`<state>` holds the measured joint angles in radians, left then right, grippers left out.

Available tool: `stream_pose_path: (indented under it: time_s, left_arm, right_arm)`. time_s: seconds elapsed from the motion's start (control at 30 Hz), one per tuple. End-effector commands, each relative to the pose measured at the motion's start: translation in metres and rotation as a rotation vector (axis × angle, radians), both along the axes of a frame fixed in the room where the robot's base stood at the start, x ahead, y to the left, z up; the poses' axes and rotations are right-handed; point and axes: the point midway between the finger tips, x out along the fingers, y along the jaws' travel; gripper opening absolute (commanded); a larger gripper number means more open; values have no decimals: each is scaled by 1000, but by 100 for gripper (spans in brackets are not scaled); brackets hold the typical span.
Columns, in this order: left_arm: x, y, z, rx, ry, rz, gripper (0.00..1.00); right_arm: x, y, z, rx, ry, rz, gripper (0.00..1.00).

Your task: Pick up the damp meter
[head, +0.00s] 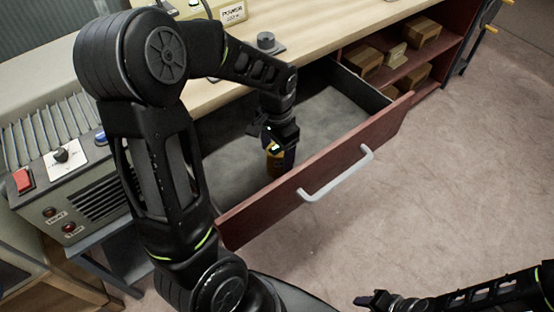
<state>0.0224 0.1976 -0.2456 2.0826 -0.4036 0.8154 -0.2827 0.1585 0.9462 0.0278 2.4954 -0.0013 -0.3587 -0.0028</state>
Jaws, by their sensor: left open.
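The drawer (330,180) with a red-brown front stands pulled open below the bench top. A small yellow and dark object (273,158), which looks like the damp meter, is in the drawer. My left gripper (281,148) reaches down into the drawer right at this object and is open. The fingers hide part of the object, and I cannot tell whether they touch it. My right gripper (378,300) is low at the bottom edge, away from the drawer, and its jaws are too small and dark to read.
The drawer handle (335,174) juts out in front. A grey heater-like box (75,190) with a red switch stands at left. A round knob (265,40) sits on the bench top (310,30). Wooden blocks (362,60) lie on shelves at right. The floor at right is clear.

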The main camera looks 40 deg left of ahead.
Motion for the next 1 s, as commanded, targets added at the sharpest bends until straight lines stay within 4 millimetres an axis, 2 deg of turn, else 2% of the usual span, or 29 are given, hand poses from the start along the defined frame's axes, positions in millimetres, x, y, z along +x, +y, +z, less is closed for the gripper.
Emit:
stream_pose_path:
  time_s: [0.3, 1.0]
  left_arm:
    - [0, 0, 0, 0, 0, 0, 72]
    - [0, 0, 0, 0, 0, 0, 15]
  right_arm:
    - [0, 0, 0, 0, 0, 0, 39]
    - [0, 0, 0, 0, 0, 0, 39]
